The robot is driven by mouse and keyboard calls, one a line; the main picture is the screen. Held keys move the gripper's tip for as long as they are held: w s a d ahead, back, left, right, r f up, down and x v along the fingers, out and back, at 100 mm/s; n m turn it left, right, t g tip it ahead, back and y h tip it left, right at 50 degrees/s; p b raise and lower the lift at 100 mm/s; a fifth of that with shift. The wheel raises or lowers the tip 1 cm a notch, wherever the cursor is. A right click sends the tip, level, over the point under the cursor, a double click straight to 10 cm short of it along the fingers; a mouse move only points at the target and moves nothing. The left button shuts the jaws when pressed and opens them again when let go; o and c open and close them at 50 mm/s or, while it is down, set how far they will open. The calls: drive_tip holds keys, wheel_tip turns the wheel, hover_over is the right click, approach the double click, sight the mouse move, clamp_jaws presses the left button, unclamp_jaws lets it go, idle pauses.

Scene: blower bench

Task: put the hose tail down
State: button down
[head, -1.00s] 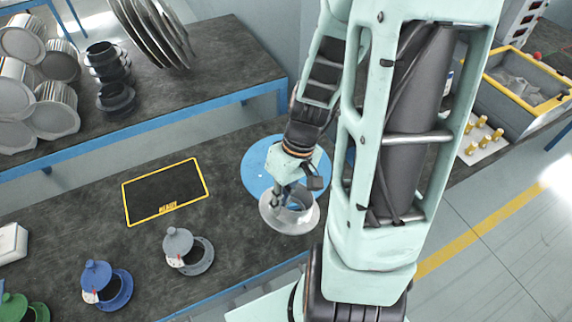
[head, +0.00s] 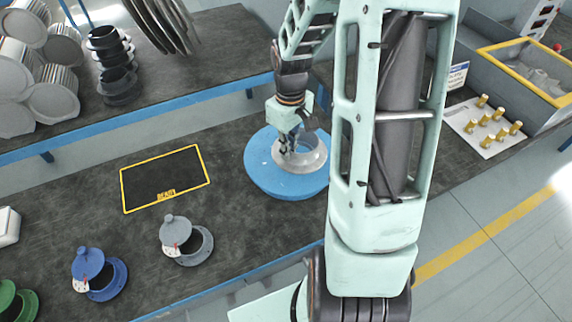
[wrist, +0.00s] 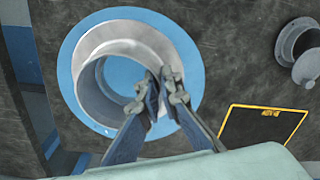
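The hose tail is a pale grey flanged tube (head: 314,160), seen over the round blue disc (head: 275,182) on the bench. My gripper (head: 290,143) is shut on the tube's wall. In the wrist view the fingertips (wrist: 161,88) pinch the rim of the hose tail (wrist: 98,50), one finger inside and one outside. The blue disc (wrist: 192,62) shows as a ring around the flange and through the bore. The tail looks about upright. I cannot tell whether its flange touches the disc. My arm hides part of the disc's right side.
A yellow-framed dark mat (head: 150,180) lies left of the disc. Grey (head: 187,240), blue (head: 97,272) and green (head: 17,300) lidded fittings stand along the front. A white board with several brass pegs (head: 486,128) and a grey bin (head: 520,85) are at right. Bare bench lies between mat and disc.

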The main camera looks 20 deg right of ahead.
drive_tip(key=shift+w+d+f+b, duration=0.15)
drive_tip(key=shift+w+f+b, duration=0.45)
drive_tip(key=shift+w+f, duration=0.55)
wheel_tip(320, 180, down, 4)
drive_tip(key=b, duration=0.3)
drive_tip(key=shift+w, duration=0.15)
drive_tip(key=c, duration=2.2)
unclamp_jaws()
drive_tip(key=shift+r, duration=0.15)
drive_tip(key=shift+o, duration=0.2)
wheel_tip(320, 180, up, 12)
drive_tip(key=shift+d+r+p, duration=0.1)
drive_tip(key=shift+d+p, duration=0.05)
drive_tip(key=shift+p, duration=0.4)
drive_tip(key=shift+w, duration=0.1)
